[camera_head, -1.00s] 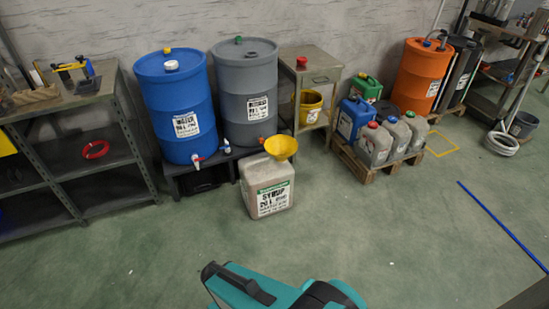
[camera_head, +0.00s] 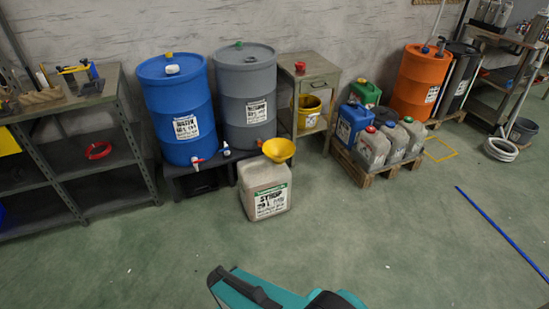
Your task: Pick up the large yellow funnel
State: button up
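The large yellow funnel (camera_head: 279,149) sits on top of a pale jerrycan labelled SYRUP (camera_head: 264,189), over its top right part. The jerrycan stands upright on the green floor in front of the grey drum. A teal and black part of my own body shows at the bottom edge of the view. I cannot make out the fingers of my gripper, and nothing touches the funnel.
A blue drum (camera_head: 177,110) and a grey drum (camera_head: 245,95) stand on a low dark stand behind the jerrycan. A wooden pallet (camera_head: 364,176) with several canisters is to the right. A shelf (camera_head: 98,130) is at left. A blue pole (camera_head: 500,231) lies on the floor at right. The floor in front is clear.

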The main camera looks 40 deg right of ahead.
aim_at(278, 149)
jog(key=z, duration=0.1)
jog(key=i, duration=0.95)
jog(key=u, duration=0.05)
